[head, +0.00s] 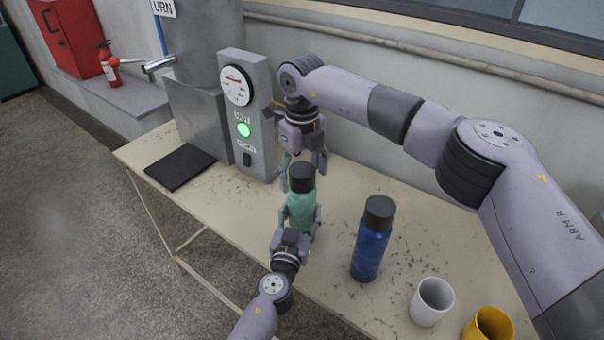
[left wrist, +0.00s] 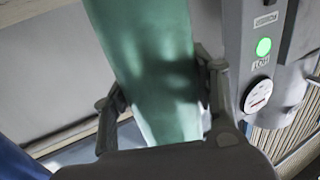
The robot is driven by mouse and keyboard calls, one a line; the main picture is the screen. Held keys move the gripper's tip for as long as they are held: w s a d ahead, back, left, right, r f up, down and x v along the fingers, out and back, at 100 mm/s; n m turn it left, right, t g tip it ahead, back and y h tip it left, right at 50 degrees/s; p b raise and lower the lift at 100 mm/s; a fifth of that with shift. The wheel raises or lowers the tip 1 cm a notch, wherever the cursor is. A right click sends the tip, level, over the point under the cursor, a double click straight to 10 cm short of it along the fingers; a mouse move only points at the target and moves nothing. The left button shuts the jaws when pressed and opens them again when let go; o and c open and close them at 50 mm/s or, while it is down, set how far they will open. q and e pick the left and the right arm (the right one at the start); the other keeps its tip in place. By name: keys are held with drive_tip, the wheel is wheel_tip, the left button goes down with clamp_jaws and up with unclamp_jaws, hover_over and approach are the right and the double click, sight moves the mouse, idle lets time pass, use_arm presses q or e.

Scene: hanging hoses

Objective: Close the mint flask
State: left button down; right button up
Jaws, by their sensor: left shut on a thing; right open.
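The mint flask (head: 301,211) stands upright on the table in the head view, with a dark cap (head: 301,177) on its top. I cannot tell whether the cap is screwed tight. My left gripper (head: 300,222) is shut around the flask's body. In the left wrist view the mint flask (left wrist: 150,60) fills the middle, between the two fingers of my left gripper (left wrist: 163,98); its cap is out of that view. My right gripper (head: 303,165) is open, pointing down just behind and above the cap. Whether it touches the cap cannot be told.
A blue flask (head: 370,245) with a dark cap stands to the right. A white mug (head: 431,302) and a yellow mug (head: 488,325) are nearer the front right. A grey gauge box (head: 245,115) with a green light and a metal urn (head: 200,90) stand behind left. A black mat (head: 180,167) lies left.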

wheel_tip(320, 180, up, 11)
drive_tip(key=shift+r, duration=0.2)
use_arm(q)
drive_tip(key=c, duration=0.6)
unclamp_jaws()
drive_tip(key=shift+o, duration=0.2)
drive_tip(key=v, duration=1.2)
